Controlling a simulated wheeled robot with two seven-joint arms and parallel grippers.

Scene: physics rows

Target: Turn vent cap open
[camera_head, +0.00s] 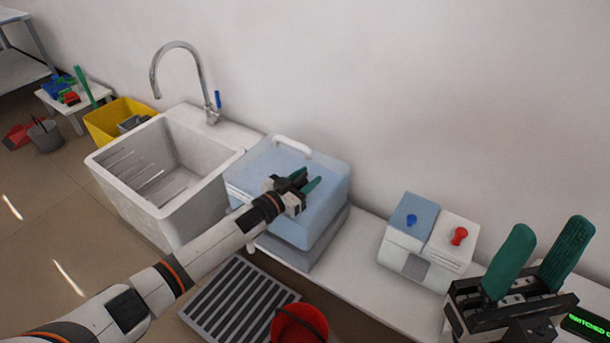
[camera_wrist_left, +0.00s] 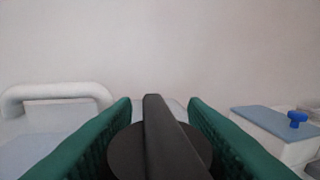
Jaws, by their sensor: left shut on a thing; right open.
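The vent cap (camera_wrist_left: 157,140) is a dark round disc with a raised black bar, seen in the left wrist view between the green fingers. In the head view my left gripper (camera_head: 307,183) is over the top of a pale blue box (camera_head: 325,200) and hides the cap. My left gripper is shut on the cap's bar; the exact finger contact is hard to see. My right gripper (camera_head: 541,250) is open and empty at the lower right, away from the box.
A white handle (camera_head: 293,146) stands on the box's back edge. A white sink (camera_head: 210,200) is to the left. A dispenser with blue and red knobs (camera_head: 430,240) stands to the right. A red bucket (camera_head: 299,325) and a grate (camera_head: 225,300) are in front.

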